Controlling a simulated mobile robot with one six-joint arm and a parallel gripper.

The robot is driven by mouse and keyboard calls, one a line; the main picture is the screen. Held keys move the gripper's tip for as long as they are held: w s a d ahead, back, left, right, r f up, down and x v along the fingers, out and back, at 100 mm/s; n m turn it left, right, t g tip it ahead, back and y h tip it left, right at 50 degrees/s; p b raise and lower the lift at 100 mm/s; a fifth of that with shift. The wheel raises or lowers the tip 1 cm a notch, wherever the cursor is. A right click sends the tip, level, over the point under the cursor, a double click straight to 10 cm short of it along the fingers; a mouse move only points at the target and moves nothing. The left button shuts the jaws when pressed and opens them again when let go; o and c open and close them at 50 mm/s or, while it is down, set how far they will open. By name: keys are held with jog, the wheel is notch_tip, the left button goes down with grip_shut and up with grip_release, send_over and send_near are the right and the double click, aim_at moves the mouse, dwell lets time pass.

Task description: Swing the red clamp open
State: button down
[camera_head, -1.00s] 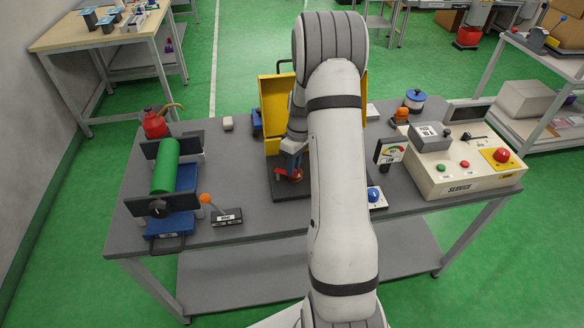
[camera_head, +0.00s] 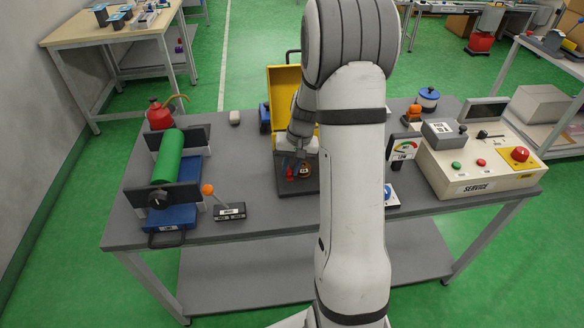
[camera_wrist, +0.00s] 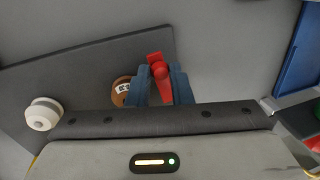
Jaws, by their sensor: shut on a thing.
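In the head view the red clamp (camera_head: 290,174) is small and partly hidden by my gripper (camera_head: 294,164). A brown round part (camera_wrist: 121,90) with a pale label lies just left of the fingers in the wrist view. The clamp is over a dark base plate (camera_head: 284,189) in front of an open yellow box or cover (camera_head: 283,82).
A white knob (camera_wrist: 43,114) stands at the left in the wrist view. A green cylinder (camera_head: 169,155) in a blue fixture and an orange-tipped lever (camera_head: 208,189) are left of the plate. A gauge (camera_head: 404,148) and service box (camera_head: 478,175) are on the right.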

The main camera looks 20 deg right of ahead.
jog(key=shift+a+f+m, duration=0.1)
jog(key=shift+a+m, duration=0.25)
jog(key=shift+m, duration=0.35)
jog(key=c, duration=1.3)
grip_release()
jog(key=shift+w, duration=0.1)
notch_tip(320, 180, up, 8)
jog(key=d, duration=0.1)
jog(key=shift+s+b, duration=0.3)
jog(key=shift+s, duration=0.1)
jog(key=shift+d+f, duration=0.1)
